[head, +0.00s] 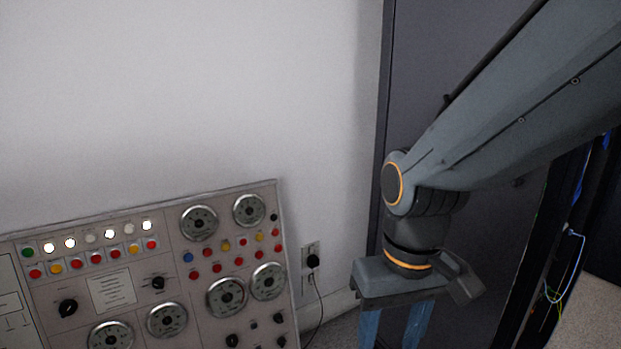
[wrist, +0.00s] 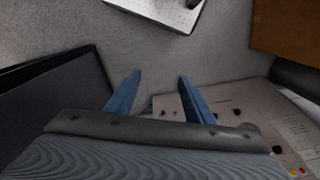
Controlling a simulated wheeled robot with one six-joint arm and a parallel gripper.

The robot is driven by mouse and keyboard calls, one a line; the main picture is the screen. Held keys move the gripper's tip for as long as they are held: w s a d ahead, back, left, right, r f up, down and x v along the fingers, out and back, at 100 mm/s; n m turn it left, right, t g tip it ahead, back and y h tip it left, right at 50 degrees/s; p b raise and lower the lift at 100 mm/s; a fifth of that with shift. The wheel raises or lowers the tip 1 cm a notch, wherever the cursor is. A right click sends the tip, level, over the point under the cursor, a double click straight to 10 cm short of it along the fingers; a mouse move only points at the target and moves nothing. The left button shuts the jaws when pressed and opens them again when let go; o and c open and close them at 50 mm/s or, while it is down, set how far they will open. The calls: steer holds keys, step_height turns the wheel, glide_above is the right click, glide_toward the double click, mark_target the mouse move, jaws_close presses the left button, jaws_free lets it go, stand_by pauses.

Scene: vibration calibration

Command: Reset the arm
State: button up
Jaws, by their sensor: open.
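My arm reaches in from the upper right in the head view and bends down at the wrist. My gripper (head: 393,330) hangs at the lower middle right, with its blue fingers pointing down and cut off by the bottom edge. In the wrist view my gripper (wrist: 160,85) shows two blue fingers spread apart with nothing between them. Grey floor lies below the fingertips.
A control panel (head: 180,255) with dials, knobs, lights and coloured buttons stands left of my gripper. A wall outlet (head: 310,258) holds a black plug. A dark cabinet (head: 440,60) stands behind my arm. Loose cables (head: 565,270) hang at the right.

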steer(key=d+r+m+p, duration=0.2)
steer(key=d+r+p, duration=0.6)
steer(key=p, duration=0.6)
steer(key=shift+s+r, duration=0.3)
steer(key=shift+r, duration=0.05)
steer(key=shift+c, duration=0.3)
